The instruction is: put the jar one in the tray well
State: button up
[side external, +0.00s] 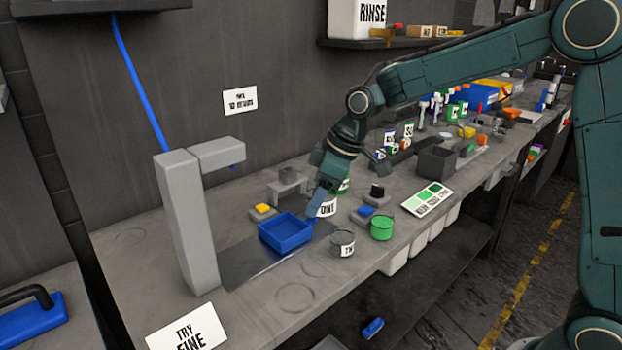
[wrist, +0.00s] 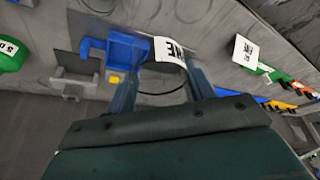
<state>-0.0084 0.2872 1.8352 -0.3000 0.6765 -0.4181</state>
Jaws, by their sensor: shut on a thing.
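The jar one (side external: 328,208), with a white label reading ONE, is at the right rear of the blue tray (side external: 287,229). My gripper (side external: 318,199) is shut on the jar, with its blue fingers around it. In the wrist view the jar's label (wrist: 169,50) shows between the two fingers (wrist: 162,88), and the blue tray (wrist: 127,47) is just left of the jar. The tray's well looks empty in the side view. I cannot tell whether the jar touches the bench.
A grey jar (side external: 342,243) and a green jar (side external: 381,227) stand right of the tray. A grey post with an overhanging arm (side external: 186,235) rises on the left. A small grey stand (side external: 288,184) and a yellow-topped block (side external: 263,209) are behind the tray. The front-left bench is mostly clear.

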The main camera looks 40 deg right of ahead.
aim_at(311, 179)
jog(key=shift+w+a+r+n+g+y, duration=0.15)
jog(key=shift+a+r+n+g, duration=0.1)
jog(key=shift+r+n, duration=0.4)
jog(key=shift+a+r+n+g+y, duration=0.15)
jog(key=shift+a+r+n+y, duration=0.05)
jog(key=shift+r+n, duration=0.45)
jog(key=shift+w+a+r+n+g+y, duration=0.15)
jog(key=shift+a+r+n+g, duration=0.1)
jog(key=shift+r+n, duration=0.4)
notch_tip(311, 179, down, 16)
jog(key=shift+r, duration=0.2)
jog(key=shift+f, duration=0.1)
jog(key=shift+f, duration=1.8)
jog(key=shift+f, duration=0.15)
jog(key=o, duration=1)
